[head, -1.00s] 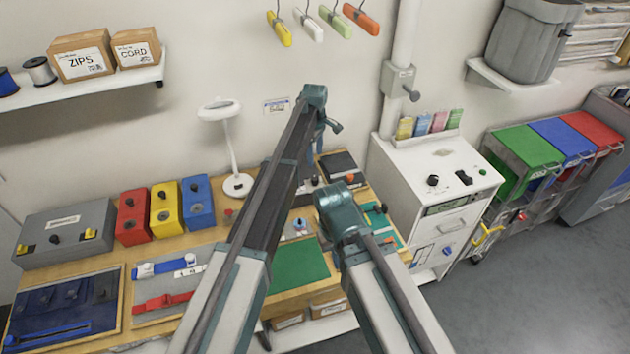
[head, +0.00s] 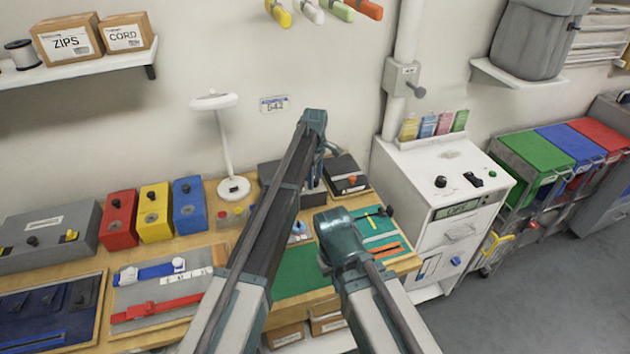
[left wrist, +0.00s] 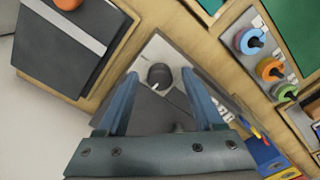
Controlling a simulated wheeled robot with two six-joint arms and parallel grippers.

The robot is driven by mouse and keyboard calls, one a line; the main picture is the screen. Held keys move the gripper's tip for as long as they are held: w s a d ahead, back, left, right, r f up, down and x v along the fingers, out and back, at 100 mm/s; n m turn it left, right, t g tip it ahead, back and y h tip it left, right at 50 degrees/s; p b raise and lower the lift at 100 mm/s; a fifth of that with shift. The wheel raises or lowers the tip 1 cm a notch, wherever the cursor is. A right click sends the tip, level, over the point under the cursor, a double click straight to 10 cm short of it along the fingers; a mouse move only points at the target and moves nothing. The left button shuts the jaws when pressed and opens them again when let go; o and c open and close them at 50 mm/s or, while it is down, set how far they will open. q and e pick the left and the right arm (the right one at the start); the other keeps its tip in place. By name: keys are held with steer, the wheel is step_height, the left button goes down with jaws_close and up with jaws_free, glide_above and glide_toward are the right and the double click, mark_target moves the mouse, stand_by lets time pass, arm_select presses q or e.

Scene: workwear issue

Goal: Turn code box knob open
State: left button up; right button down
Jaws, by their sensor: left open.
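The code box appears in the left wrist view as a box with a pale grey top (left wrist: 150,52) and a round dark knob (left wrist: 160,76) with a small white mark. My left gripper (left wrist: 159,80) is open, its two blue fingers on either side of the knob in the picture. I cannot tell whether they touch it. In the head view, the left gripper (head: 322,160) is over the back of the bench, partly hidden by my arm. A grey box (head: 268,172), seemingly the code box, is mostly hidden behind that arm. My right gripper is not visible; only its arm shows.
A black box with an orange knob (head: 346,176) stands close beside the code box. A white lamp (head: 233,187) and red, yellow and blue boxes (head: 153,212) stand to the left. A white cabinet (head: 430,175) is at the right. Colored rings (left wrist: 270,69) lie nearby.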

arm_select(q)
jaws_close()
steer(key=shift+m, duration=0.3)
steer(key=m, duration=0.8)
steer(key=shift+m, duration=0.3)
steer(key=m, duration=0.4)
steer(key=shift+m, duration=2.1)
